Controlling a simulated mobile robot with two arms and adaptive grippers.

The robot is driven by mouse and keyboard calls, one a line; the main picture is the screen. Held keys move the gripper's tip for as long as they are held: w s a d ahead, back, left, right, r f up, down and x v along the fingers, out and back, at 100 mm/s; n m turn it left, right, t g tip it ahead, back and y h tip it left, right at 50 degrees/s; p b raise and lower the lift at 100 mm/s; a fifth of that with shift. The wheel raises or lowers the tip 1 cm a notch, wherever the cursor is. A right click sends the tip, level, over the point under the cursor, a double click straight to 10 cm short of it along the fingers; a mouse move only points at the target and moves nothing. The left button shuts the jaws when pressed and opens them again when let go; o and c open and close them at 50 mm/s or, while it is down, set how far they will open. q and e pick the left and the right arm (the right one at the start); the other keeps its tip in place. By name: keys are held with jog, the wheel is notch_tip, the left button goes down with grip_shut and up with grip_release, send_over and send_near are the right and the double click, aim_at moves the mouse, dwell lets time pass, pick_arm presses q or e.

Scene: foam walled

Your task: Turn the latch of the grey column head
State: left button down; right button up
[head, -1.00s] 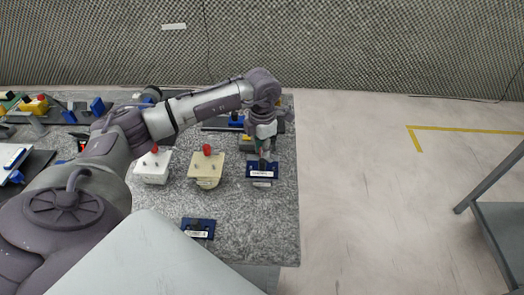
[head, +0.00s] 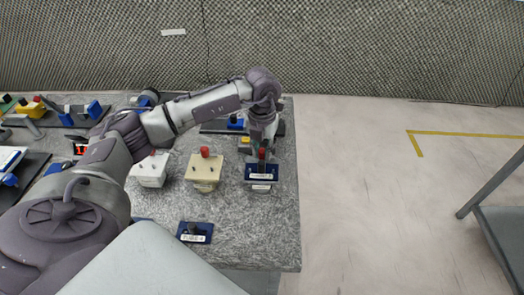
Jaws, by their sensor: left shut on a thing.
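The grey column head (head: 261,187) stands near the right edge of the speckled table, with a blue labelled plate (head: 262,171) on its upper side. My left gripper (head: 262,156) reaches down over it from behind and is shut on its small red-topped latch (head: 262,152). The fingers hide most of the latch, so its exact angle cannot be told. My right gripper is not in view.
A cream head (head: 204,174) and a white head (head: 149,174), each with a red knob, stand to the left. A blue labelled block (head: 195,233) lies in front. Other parts crowd the table's far left. Floor lies right of the table.

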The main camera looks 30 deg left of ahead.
aim_at(262, 151)
pick_arm(q)
jog(key=shift+w+r+n, duration=0.1)
jog(key=shift+r+n, duration=0.05)
jog(key=shift+n, duration=0.15)
jog(key=c, duration=1.3)
grip_release()
jog(key=shift+o, duration=0.3)
notch_tip(262, 151, up, 12)
